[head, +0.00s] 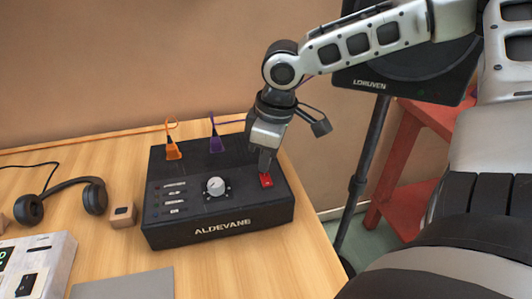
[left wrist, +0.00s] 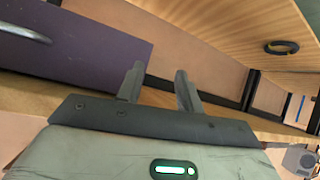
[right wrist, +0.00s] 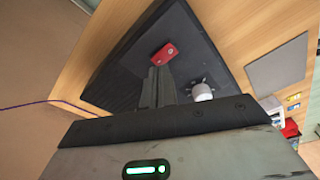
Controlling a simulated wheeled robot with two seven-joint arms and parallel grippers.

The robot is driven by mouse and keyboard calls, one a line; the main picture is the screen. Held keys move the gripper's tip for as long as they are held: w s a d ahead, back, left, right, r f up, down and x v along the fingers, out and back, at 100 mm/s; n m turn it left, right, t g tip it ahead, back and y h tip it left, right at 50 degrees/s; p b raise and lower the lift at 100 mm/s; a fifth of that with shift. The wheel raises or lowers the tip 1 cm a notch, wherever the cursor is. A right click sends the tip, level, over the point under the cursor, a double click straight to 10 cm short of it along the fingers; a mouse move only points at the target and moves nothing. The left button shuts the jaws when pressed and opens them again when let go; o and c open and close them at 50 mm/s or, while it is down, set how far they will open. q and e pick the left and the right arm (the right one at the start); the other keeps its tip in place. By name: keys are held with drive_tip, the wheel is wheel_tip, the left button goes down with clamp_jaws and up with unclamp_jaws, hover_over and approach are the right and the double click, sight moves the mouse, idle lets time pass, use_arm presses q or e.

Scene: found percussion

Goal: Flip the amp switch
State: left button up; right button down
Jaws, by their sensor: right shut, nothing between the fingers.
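The amp is a black box labelled ALDEVANE (head: 222,228) on the wooden table. A red switch (head: 266,180) sits on the right side of its top, and it also shows in the right wrist view (right wrist: 164,54). My right gripper (head: 264,172) is shut and empty, pointing down with its tips right beside the red switch; I cannot tell whether they touch it. A white knob (head: 215,187) is left of the switch. My left gripper (left wrist: 158,85) is open and empty, away from the amp, and is out of the head view.
Orange (head: 173,150) and purple (head: 216,143) plugs stand at the amp's back. Headphones (head: 62,196), a small wooden block (head: 123,214) and a grey pad (head: 123,284) lie to the left. A speaker on a stand (head: 400,70) and a red stool (head: 402,160) stand right of the table.

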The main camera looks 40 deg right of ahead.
sight(266, 175)
use_arm(q)
drive_tip(key=shift+f+b, duration=0.6)
drive_tip(key=shift+f, duration=0.05)
use_arm(e)
drive_tip(key=shift+f, duration=0.85)
use_arm(q)
drive_tip(key=shift+r, duration=0.1)
use_arm(e)
drive_tip(key=shift+r+p, duration=0.5)
drive_tip(key=shift+p, duration=0.05)
drive_tip(key=shift+r+p, duration=0.7)
wheel_tip(266, 175, up, 2)
drive_tip(key=shift+p, duration=1)
wheel_tip(266, 175, up, 2)
drive_tip(key=p, duration=0.2)
drive_tip(key=shift+r+p, duration=0.25)
drive_tip(key=shift+p, duration=0.05)
use_arm(q)
drive_tip(key=r, duration=0.1)
drive_tip(key=a+r, duration=0.1)
drive_tip(key=r, duration=0.1)
drive_tip(key=shift+s+r+m, duration=0.2)
drive_tip(key=shift+r+m, duration=0.05)
drive_tip(key=shift+m, duration=0.05)
use_arm(e)
drive_tip(key=shift+r, duration=0.1)
